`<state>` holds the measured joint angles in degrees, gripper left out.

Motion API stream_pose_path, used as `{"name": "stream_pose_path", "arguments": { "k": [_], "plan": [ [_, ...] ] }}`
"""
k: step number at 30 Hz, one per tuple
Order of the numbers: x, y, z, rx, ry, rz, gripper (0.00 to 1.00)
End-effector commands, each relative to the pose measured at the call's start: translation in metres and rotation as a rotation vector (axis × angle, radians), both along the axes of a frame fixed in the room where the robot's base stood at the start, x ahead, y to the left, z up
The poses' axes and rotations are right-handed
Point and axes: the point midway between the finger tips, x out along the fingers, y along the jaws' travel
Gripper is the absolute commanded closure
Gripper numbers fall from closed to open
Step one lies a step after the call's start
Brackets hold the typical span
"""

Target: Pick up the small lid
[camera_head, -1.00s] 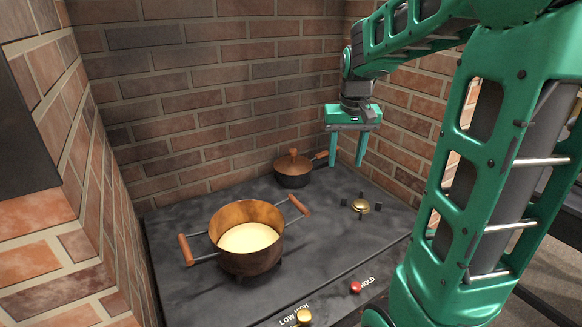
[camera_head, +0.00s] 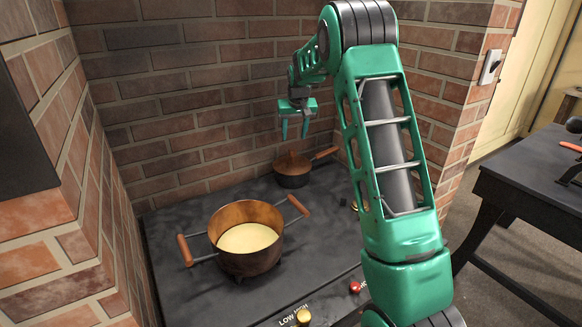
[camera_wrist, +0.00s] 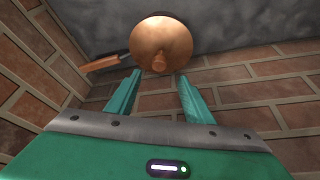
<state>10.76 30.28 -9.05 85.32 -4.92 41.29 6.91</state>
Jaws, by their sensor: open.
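The small lid (camera_head: 291,161) is copper-brown with a wooden knob and sits on a small dark saucepan (camera_head: 293,181) at the back of the stove. In the wrist view the lid (camera_wrist: 163,40) is round, with its knob (camera_wrist: 159,63) facing the gap between my fingers. My gripper (camera_head: 294,136) is open and empty, pointing down just above the lid in the head view. In the wrist view my gripper (camera_wrist: 158,75) has its two green fingertips apart, on either side of the knob's line and short of it.
A large copper pot (camera_head: 247,238) with pale contents and wooden handles stands open at the front left of the stove. The saucepan's handle (camera_head: 326,153) points right. Brick walls (camera_head: 190,90) close in behind and left. A dark table (camera_head: 535,175) stands at the right.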

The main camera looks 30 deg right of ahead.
Motion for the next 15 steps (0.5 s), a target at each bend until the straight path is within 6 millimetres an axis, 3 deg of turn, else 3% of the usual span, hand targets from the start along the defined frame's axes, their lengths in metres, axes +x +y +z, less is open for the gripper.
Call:
{"name": "stream_pose_path", "arguments": {
  "k": [6,15],
  "plan": [
    [0.011,-0.005,-0.031,0.000,0.002,-0.001,0.53],
    [0.020,-0.008,-0.050,0.001,0.003,-0.001,0.53]
  ]
}}
